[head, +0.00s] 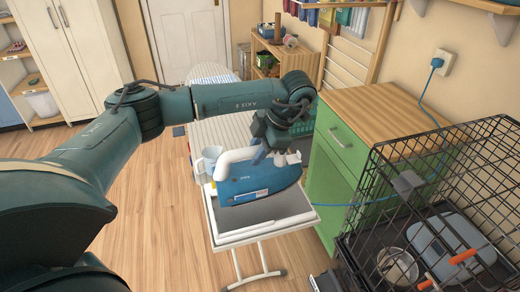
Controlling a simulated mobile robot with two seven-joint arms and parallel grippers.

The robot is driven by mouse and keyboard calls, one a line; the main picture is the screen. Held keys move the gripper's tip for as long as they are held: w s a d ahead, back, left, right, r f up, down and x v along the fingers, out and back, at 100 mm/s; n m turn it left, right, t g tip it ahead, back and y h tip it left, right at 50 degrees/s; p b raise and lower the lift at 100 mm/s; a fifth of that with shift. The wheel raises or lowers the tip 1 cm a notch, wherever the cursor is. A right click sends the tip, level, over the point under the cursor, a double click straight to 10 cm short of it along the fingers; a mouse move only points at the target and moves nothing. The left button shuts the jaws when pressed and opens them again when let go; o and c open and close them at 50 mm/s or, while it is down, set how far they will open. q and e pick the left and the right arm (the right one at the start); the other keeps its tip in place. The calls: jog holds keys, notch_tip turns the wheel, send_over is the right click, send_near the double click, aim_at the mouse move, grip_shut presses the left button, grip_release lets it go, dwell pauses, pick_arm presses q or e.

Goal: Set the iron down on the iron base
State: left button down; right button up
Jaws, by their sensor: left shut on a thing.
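The iron (258,182) is blue with a white handle and a pale sole edge. My left gripper (265,154) comes down from above and is shut on the iron at its handle. The iron is over the iron base (262,237), a white-rimmed grey tray at the near end of the ironing board. The iron's tip points right, and it hides the far part of the tray. I cannot tell whether its underside touches the tray. My right gripper is not in view.
A blue cord (362,203) runs right from the iron past the green cabinet (338,180) towards a wall socket (440,62). A black wire crate (440,200) fills the lower right. The wooden floor at left is clear.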

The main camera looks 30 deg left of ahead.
aim_at(262, 169)
pick_arm(q)
jog(key=shift+s+f, duration=0.1)
jog(key=shift+f+b, duration=0.3)
jog(key=shift+b, duration=0.05)
notch_tip(262, 169, down, 2)
jog(key=shift+f+b, duration=0.1)
jog(key=shift+b, duration=0.4)
jog(key=shift+f+b, duration=0.5)
jog(key=shift+f, duration=0.15)
jog(key=shift+f+b, duration=0.9)
jog(key=shift+f, duration=0.45)
jog(key=shift+f+b, duration=0.4)
jog(key=shift+f, duration=0.15)
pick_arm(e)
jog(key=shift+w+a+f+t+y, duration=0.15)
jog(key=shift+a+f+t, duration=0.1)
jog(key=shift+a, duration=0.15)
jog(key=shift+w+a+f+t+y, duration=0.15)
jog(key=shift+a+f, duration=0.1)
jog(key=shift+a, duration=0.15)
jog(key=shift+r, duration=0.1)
pick_arm(q)
jog(key=shift+f, duration=0.1)
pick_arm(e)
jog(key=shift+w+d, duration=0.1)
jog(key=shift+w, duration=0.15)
